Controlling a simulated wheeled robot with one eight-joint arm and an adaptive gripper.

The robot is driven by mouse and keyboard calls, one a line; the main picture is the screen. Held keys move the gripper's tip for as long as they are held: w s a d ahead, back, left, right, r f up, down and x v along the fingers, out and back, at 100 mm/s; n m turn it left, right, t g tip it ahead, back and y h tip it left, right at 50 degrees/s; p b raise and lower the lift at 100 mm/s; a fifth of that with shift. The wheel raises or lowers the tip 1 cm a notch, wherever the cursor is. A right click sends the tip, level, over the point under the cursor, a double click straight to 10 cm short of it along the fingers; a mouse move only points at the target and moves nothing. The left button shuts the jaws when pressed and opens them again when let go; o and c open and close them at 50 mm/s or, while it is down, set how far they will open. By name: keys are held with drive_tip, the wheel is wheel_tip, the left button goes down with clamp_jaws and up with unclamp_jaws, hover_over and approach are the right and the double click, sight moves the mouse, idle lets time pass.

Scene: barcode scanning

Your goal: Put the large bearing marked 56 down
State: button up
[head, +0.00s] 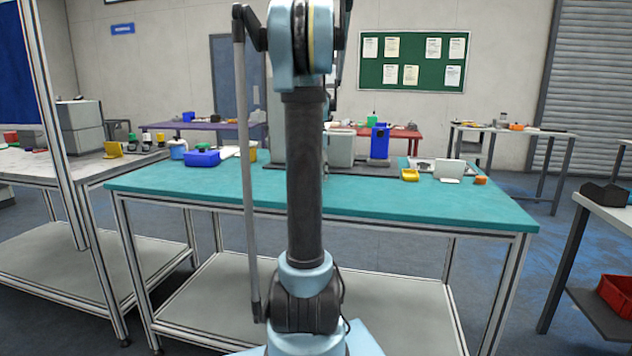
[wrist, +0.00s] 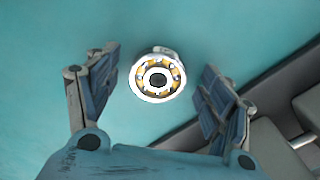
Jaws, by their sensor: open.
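In the wrist view a bearing (wrist: 157,79) with a bright outer ring, yellowish cage parts and a dark centre is between my fingers and a little beyond them, over the teal surface. No marking such as 56 can be read on it. My gripper (wrist: 158,88) is open, with a clear gap between each finger and the bearing. I cannot tell exactly how the bearing rests on the teal table. In the head view my own arm stands in front of the teal table (head: 420,205), and neither my gripper nor the bearing can be made out.
In the head view a blue bin (head: 202,158) stands at the table's left rear. The table's front right is clear. In the wrist view a dark edge and grey blocks (wrist: 275,150) lie beside the right finger.

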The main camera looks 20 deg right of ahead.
drive_tip(key=shift+f, duration=0.2)
drive_tip(key=c, duration=1.5)
drive_tip(key=shift+o, duration=0.2)
drive_tip(key=shift+r, duration=0.1)
wheel_tip(320, 180, up, 10)
